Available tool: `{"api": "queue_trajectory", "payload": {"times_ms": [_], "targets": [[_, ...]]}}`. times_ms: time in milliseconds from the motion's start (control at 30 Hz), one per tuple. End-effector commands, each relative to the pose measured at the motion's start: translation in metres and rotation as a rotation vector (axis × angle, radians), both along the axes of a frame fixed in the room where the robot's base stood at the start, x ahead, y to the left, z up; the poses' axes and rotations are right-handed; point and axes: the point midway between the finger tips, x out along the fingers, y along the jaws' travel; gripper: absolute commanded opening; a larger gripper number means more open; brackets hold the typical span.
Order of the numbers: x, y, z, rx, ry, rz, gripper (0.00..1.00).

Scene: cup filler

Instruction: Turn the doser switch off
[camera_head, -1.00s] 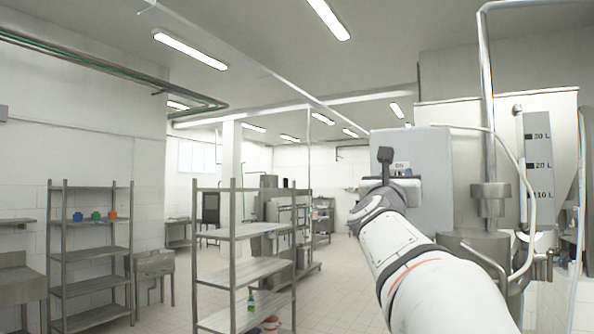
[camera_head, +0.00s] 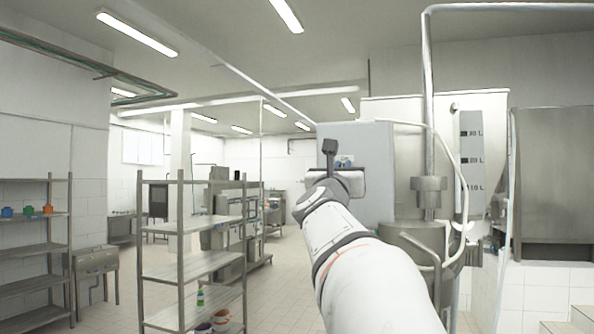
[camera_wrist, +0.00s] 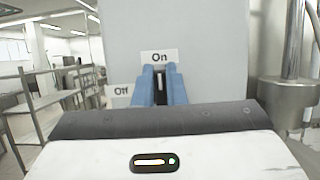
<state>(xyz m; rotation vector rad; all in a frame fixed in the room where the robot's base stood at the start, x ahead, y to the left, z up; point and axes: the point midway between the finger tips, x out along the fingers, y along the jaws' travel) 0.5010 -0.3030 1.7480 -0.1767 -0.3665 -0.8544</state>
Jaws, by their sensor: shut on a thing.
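The doser is a grey box (camera_head: 379,160) at the right of centre in the head view, and its pale front face (camera_wrist: 205,50) fills the middle of the wrist view. An "On" label (camera_wrist: 159,58) is on this face, with an "Off" label (camera_wrist: 121,91) lower and to the left. My gripper (camera_wrist: 160,80) has two blue fingers closed on the dark switch (camera_wrist: 160,74), just below the "On" label. Only a narrow part of the switch shows between the fingers.
A steel pipe and cylinder (camera_head: 428,190) stand close to the right of the doser box. A hopper with litre marks (camera_head: 471,160) is behind. A metal shelf rack (camera_head: 205,265) stands to the left, with open tiled floor (camera_head: 285,290) between it and my arm.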

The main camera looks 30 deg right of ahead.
Motion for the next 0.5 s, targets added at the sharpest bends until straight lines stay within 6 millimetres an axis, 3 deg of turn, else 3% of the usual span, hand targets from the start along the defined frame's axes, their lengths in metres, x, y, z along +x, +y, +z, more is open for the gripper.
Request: {"api": "queue_trajectory", "payload": {"times_ms": [500], "targets": [[0.0033,0.0052,-0.0065,-0.171,0.205,0.003,0.00]]}}
